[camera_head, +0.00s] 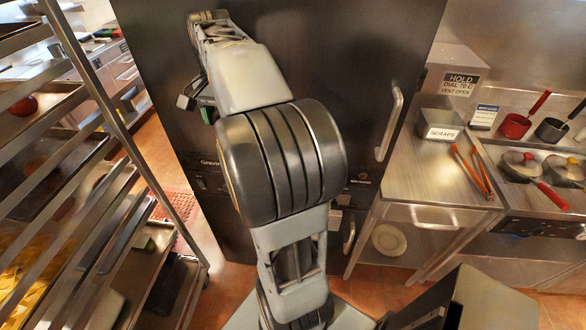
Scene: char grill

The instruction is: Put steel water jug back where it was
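I cannot make out a steel water jug in the head view. My arm rises from the bottom middle and bends to the upper left, in front of a tall dark cabinet (380,45). My gripper (197,107) is at the arm's far end, left of the forearm. Its two dark fingertips look apart, and I see nothing between them. The arm hides part of the cabinet front.
A rack with trays (130,150) stands close on the left. On the right, a steel counter (415,180) holds a bin marked SCRAPS (440,124) and orange-handled tongs (472,170). Pans with lids (520,165) sit on the stove beside it.

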